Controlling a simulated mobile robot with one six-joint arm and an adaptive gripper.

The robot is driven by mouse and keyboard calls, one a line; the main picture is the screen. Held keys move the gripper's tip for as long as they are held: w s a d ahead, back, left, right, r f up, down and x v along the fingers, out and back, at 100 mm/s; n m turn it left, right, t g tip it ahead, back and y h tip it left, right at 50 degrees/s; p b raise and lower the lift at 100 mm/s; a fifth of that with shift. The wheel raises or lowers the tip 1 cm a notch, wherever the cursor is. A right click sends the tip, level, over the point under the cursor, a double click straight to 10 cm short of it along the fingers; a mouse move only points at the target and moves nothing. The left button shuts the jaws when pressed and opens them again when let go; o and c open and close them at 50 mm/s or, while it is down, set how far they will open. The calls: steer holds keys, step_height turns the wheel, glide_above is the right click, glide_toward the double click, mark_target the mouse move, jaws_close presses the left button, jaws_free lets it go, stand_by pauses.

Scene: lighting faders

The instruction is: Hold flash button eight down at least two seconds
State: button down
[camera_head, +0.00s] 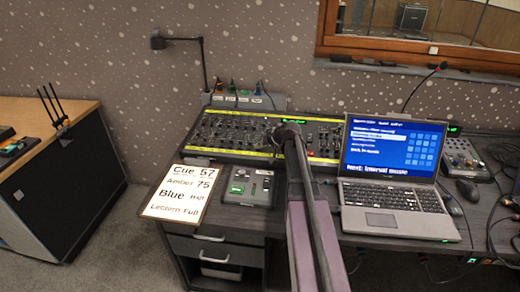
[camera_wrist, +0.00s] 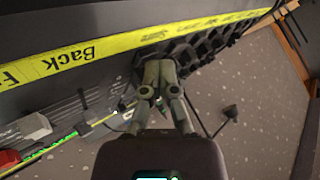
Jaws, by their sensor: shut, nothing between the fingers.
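The lighting desk (camera_head: 222,133), a dark panel with rows of small controls and yellow label strips, stands on the table in the head view. My arm reaches across it, and my gripper (camera_head: 288,130) is over its right part. In the wrist view my gripper (camera_wrist: 158,62) is shut and empty, its fingertips together at the edge of the yellow label strip (camera_wrist: 110,49), beside a row of dark controls (camera_wrist: 205,45). Flash button eight cannot be singled out; the fingers hide what lies under them. I cannot tell whether the tips touch or press a button.
In the wrist view a white cap (camera_wrist: 35,126) and a red cap (camera_wrist: 8,157) sit at lower left. A laptop (camera_head: 392,165) stands right of the desk. A cue sheet (camera_head: 183,192) and a small grey control box (camera_head: 250,187) are in front. A lamp (camera_head: 190,43) rises behind.

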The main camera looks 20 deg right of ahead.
mark_target(259, 152)
steer(key=shift+r+p, duration=0.5)
steer(key=shift+r, duration=0.1)
steer(key=shift+r, duration=0.1)
steer(key=shift+s+a+r+p, duration=0.1)
steer(key=shift+s+r+p, duration=0.05)
steer(key=shift+r+p, duration=1.1)
steer(key=shift+s+a+r+p, duration=0.1)
steer(key=shift+r+p, duration=1.1)
steer(key=shift+p, duration=0.05)
steer(key=shift+a, duration=0.2)
steer(key=s+a+r+n+g+h+p, duration=0.2)
steer(key=s+a+g+p, duration=0.6)
steer(key=s+a, duration=1.4)
steer(key=s+h, duration=0.2)
steer(key=s, duration=0.1)
steer(key=shift+g, duration=0.3)
